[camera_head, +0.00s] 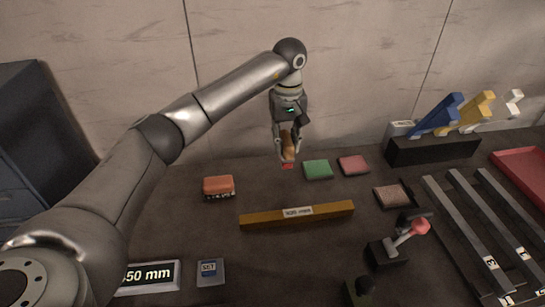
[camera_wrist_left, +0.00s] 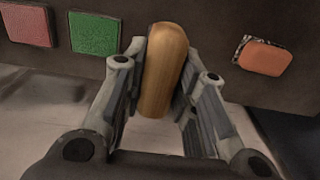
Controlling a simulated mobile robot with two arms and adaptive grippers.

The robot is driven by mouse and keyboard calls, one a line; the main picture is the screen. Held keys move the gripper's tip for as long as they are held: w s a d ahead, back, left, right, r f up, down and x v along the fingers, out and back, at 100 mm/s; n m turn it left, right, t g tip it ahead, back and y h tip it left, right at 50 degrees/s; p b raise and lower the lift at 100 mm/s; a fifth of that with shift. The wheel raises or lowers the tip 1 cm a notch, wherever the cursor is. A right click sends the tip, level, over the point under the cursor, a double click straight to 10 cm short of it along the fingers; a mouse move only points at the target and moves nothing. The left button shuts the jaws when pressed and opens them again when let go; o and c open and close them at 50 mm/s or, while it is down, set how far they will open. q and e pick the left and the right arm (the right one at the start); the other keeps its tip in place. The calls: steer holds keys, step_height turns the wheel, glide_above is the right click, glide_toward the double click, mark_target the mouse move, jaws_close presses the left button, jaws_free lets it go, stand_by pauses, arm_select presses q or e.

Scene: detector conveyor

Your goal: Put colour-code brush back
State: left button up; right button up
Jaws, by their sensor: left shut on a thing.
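My left gripper (camera_head: 287,150) is shut on a brush with a light wooden handle (camera_head: 288,147). The handle stands roughly upright between the fingers, and it also shows in the left wrist view (camera_wrist_left: 165,70). A small red patch (camera_head: 288,166) shows just below the held brush; I cannot tell whether it is part of the brush or lies on the table. A green pad (camera_head: 318,169) and a red pad (camera_head: 354,165) lie to the right. An orange block with a speckled edge (camera_head: 218,187) lies to the left. My right gripper is not in view.
A yellow bar with a label (camera_head: 297,214) lies in front. A black rack (camera_head: 432,150) at the back right holds blue, yellow and white pieces. Rails (camera_head: 490,230), a red tray (camera_head: 525,170) and a red-knobbed lever (camera_head: 420,227) are at right. A display (camera_head: 148,277) stands front left.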

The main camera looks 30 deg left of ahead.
arm_select(q)
steer(key=a+f, duration=0.1)
steer(key=f, duration=0.1)
steer(key=a+f+p, duration=0.1)
steer(key=f, duration=0.1)
steer(key=a+f+p, duration=0.1)
steer(key=f, duration=0.2)
steer(key=shift+s+a, duration=0.3)
steer(key=shift+w+f, duration=0.1)
steer(key=shift+f, duration=0.45)
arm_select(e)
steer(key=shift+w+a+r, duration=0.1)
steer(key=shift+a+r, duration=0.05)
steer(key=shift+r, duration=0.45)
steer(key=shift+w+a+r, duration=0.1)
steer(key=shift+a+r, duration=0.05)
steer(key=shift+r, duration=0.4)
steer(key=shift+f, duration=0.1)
arm_select(q)
steer(key=o, duration=0.9)
steer(key=shift+f, duration=0.1)
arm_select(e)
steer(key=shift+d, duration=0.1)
